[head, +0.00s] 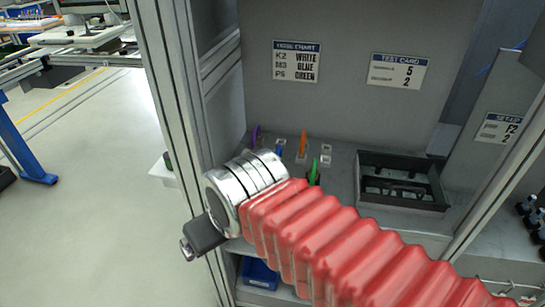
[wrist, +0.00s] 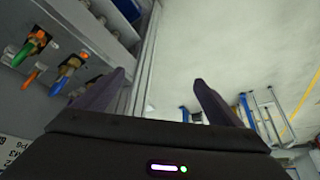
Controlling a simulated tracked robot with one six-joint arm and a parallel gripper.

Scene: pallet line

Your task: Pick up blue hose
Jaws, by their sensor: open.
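The blue hose (head: 279,151) is a small upright piece on the grey bench inside the cabinet, partly hidden behind my arm in the head view. In the wrist view the blue hose (wrist: 59,86) is at the left, by a brass-coloured fitting, outside the jaws. My gripper (wrist: 160,82) is open, with nothing between its two dark fingers. In the head view my arm's end is left of and nearer than the hose, by the cabinet's front post, apart from the hose.
An orange hose (head: 303,143), a green hose (head: 314,172) and a purple hose (head: 256,135) stand around the blue one. A dark tray (head: 400,204) sits to the right. A metal post (head: 180,140) borders the cabinet opening. Open floor (head: 100,200) lies left.

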